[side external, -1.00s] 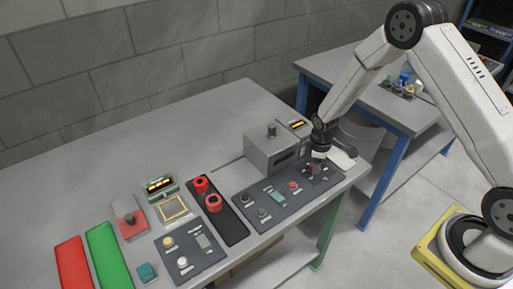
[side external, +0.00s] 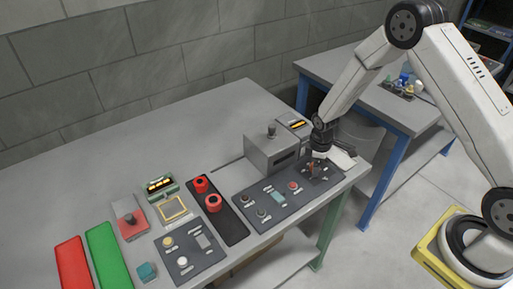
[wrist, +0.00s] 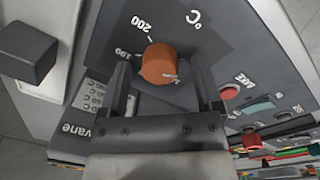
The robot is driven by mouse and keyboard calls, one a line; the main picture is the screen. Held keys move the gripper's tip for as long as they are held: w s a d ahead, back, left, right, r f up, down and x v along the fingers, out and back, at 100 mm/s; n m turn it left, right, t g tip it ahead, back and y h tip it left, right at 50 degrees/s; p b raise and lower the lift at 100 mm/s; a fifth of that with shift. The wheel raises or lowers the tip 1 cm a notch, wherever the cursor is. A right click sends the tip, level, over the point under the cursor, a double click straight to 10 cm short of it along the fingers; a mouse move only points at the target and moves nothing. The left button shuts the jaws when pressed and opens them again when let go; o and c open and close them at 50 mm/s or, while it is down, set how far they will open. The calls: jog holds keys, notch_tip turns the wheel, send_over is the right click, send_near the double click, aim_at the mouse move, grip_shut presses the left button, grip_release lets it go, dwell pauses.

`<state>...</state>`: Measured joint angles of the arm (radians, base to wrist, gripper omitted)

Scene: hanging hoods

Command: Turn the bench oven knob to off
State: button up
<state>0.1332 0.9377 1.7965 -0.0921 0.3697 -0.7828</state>
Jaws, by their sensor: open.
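An orange knob (wrist: 159,63) with a small white pointer mark stands on a dark panel (wrist: 205,60) in the wrist view. The panel around it carries "100", "200" and a °C sign; the pointer is toward the lower right of the knob. My gripper (wrist: 160,82) is open, with one finger on each side of the knob and gaps visible beside it. In the side view my gripper (side external: 316,161) is low over the right end of the control panel (side external: 258,207), and the knob (side external: 311,170) is small and partly hidden there. No off mark is readable.
A grey box (side external: 268,152) with a knob on top stands close behind my gripper. Round buttons and a teal piece (side external: 277,197) are to the left on the same panel. Red posts (side external: 213,203) stand further left. The bench's back left is clear.

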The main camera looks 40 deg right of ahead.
jog(key=shift+r, duration=0.1)
jog(key=shift+s+a+r, duration=0.1)
jog(key=shift+r, duration=1.8)
jog(key=shift+s+a+r, duration=0.1)
jog(key=shift+r, duration=1.75)
jog(key=shift+r, duration=0.1)
jog(key=shift+s+a+r, duration=0.15)
jog(key=shift+s+r, duration=0.1)
jog(key=shift+r, duration=0.2)
jog(key=s+a+r+m+t, duration=0.1)
jog(key=s+a+r+m, duration=0.1)
jog(key=s+r+m, duration=0.2)
jog(key=s+a+r+m+t, duration=0.1)
jog(key=s+a+r+m, duration=0.2)
jog(key=s+r, duration=0.3)
jog(key=shift+s+a+m, duration=0.35)
jog(key=shift+s+m, duration=0.35)
jog(key=shift+s, duration=1.65)
